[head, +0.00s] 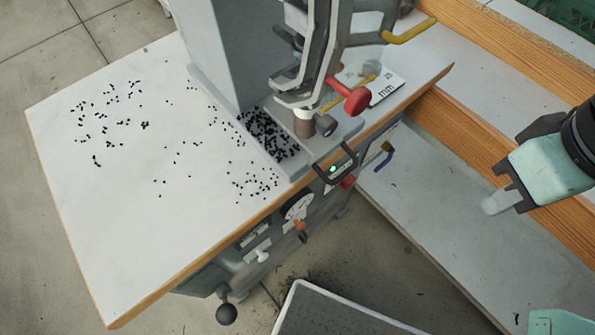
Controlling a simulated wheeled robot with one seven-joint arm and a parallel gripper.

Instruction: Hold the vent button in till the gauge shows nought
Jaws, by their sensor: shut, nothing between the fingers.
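The round white gauge (298,206) is on the press's front panel, below the table's front edge. Its needle is too small to read. I cannot tell which control is the vent button. A red knob (348,182), an orange lever (301,229) and a white knob (262,256) show along the front panel. My gripper (498,203) is at the right with its fingers together and nothing held. It is well apart from the gauge and all of these controls.
Small black eyelets (268,135) are scattered on the white table (130,200) and around the press base. A blue-handled lever (384,158) sticks out right of the red knob. A grey-topped box (330,310) stands on the floor in front. A wooden-edged shelf (470,135) lies behind my gripper.

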